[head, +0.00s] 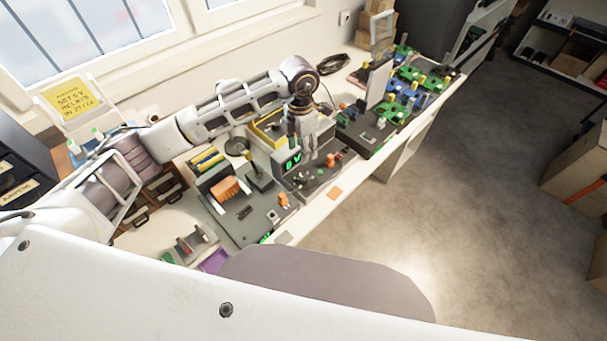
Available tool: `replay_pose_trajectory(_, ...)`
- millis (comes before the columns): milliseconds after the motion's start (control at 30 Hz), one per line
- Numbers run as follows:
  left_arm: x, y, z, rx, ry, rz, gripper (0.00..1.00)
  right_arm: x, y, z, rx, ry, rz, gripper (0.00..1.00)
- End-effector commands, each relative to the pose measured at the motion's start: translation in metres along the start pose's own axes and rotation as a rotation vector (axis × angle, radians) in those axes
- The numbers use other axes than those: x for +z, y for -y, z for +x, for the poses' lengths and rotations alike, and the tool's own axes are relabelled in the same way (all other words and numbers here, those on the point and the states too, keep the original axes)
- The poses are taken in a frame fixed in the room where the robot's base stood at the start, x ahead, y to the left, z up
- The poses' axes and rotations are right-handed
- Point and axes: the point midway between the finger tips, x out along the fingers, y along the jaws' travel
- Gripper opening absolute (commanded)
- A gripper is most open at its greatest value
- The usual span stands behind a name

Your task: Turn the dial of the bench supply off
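The bench supply (283,170) is a grey box on the workbench with a lit green display (291,162) reading what looks like 0 V or 8 V. My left gripper (311,154) points down at the front of the supply, just right of the display. Its fingers look close together, but I cannot tell whether they are shut or touch a dial. The dial is not clearly visible; the gripper may cover it. My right gripper is not in view.
Left of the supply is a grey unit with an orange coil (228,189). Green and blue circuit boards (405,85) crowd the bench's right end. A yellow note (72,103) stands at the left. The floor (440,190) beyond the bench is clear.

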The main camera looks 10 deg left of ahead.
Motion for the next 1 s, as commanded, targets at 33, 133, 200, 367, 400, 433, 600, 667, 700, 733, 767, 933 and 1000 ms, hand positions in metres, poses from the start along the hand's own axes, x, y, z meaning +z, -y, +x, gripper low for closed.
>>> replay_pose_trajectory(33, 0.0, 0.001, 0.004, -0.002, -0.001, 0.0, 0.51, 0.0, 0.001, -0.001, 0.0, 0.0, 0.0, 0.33)
replay_pose_trajectory(133, -0.001, 0.001, 0.013, -0.003, -0.003, -0.001, 0.51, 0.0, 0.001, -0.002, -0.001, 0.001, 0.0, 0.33)
replay_pose_trajectory(200, -0.001, 0.001, 0.021, -0.002, -0.003, -0.001, 0.51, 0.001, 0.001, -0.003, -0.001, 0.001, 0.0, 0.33)
replay_pose_trajectory(367, -0.001, 0.001, 0.041, -0.002, -0.003, 0.0, 0.51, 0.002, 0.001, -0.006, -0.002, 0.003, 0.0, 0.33)
replay_pose_trajectory(400, -0.001, 0.001, 0.047, -0.002, -0.002, 0.0, 0.51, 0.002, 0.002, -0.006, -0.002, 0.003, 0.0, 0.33)
replay_pose_trajectory(433, -0.001, 0.001, 0.051, -0.003, -0.003, 0.0, 0.51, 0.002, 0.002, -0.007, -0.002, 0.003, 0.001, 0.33)
replay_pose_trajectory(600, -0.001, 0.001, 0.073, -0.003, -0.003, 0.0, 0.51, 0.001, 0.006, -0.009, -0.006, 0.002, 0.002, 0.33)
replay_pose_trajectory(667, -0.001, 0.002, 0.082, -0.003, -0.003, 0.001, 0.51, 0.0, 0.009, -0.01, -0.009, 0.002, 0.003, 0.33)
replay_pose_trajectory(700, 0.0, 0.001, 0.086, -0.002, -0.002, 0.001, 0.51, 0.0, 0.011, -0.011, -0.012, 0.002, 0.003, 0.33)
replay_pose_trajectory(733, 0.0, 0.001, 0.09, -0.002, -0.002, 0.001, 0.51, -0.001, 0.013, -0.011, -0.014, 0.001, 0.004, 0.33)
replay_pose_trajectory(767, -0.001, 0.001, 0.095, -0.003, -0.003, 0.0, 0.51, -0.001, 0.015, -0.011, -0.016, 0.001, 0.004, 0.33)
replay_pose_trajectory(933, -0.001, 0.001, 0.114, -0.002, -0.002, -0.001, 0.51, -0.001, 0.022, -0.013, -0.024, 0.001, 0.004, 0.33)
replay_pose_trajectory(1000, 0.0, 0.001, 0.12, -0.003, -0.001, 0.0, 0.51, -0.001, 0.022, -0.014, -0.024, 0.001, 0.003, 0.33)
